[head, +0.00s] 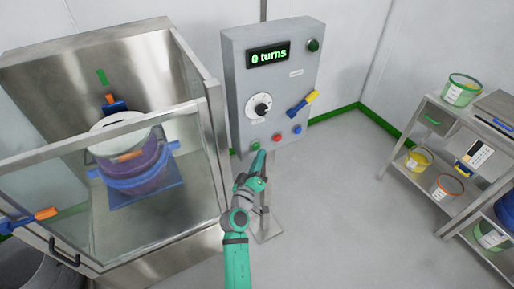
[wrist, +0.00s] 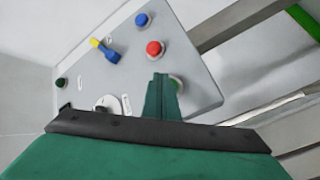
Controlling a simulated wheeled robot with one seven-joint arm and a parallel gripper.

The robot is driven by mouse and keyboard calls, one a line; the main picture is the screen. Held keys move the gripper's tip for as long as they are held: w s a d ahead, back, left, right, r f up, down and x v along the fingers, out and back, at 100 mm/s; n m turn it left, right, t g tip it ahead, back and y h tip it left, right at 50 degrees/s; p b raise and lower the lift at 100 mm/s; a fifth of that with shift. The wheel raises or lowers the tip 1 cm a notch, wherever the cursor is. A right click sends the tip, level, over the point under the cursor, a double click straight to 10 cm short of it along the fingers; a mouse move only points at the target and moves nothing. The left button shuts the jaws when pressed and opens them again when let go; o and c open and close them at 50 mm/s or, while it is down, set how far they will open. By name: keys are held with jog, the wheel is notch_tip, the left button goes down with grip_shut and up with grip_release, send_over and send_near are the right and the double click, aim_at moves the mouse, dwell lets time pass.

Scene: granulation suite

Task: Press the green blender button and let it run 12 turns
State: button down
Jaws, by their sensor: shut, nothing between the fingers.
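The control panel (head: 235,85) has a display (head: 268,55) that reads "0 turns". The green button (head: 255,146) is at the panel's lower left, left of a red button (head: 277,138) and a blue button (head: 297,129). My gripper (head: 260,156) is shut and empty, close to the green button. In the wrist view its fingers (wrist: 160,85) partly cover the green button (wrist: 177,83). I cannot tell whether they touch. The blender cage (head: 213,115) at left holds a purple and blue drum (head: 130,165).
The panel also has a dial (head: 258,106), a yellow and blue switch (head: 302,103) and a dark green lamp or button (head: 313,45). The cage's glass door stands left of my arm. A steel shelf (head: 410,150) with buckets is at right. The floor between is clear.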

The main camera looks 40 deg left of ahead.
jog(key=shift+a, duration=0.15)
jog(key=shift+w+a, duration=0.15)
jog(key=shift+a, duration=0.1)
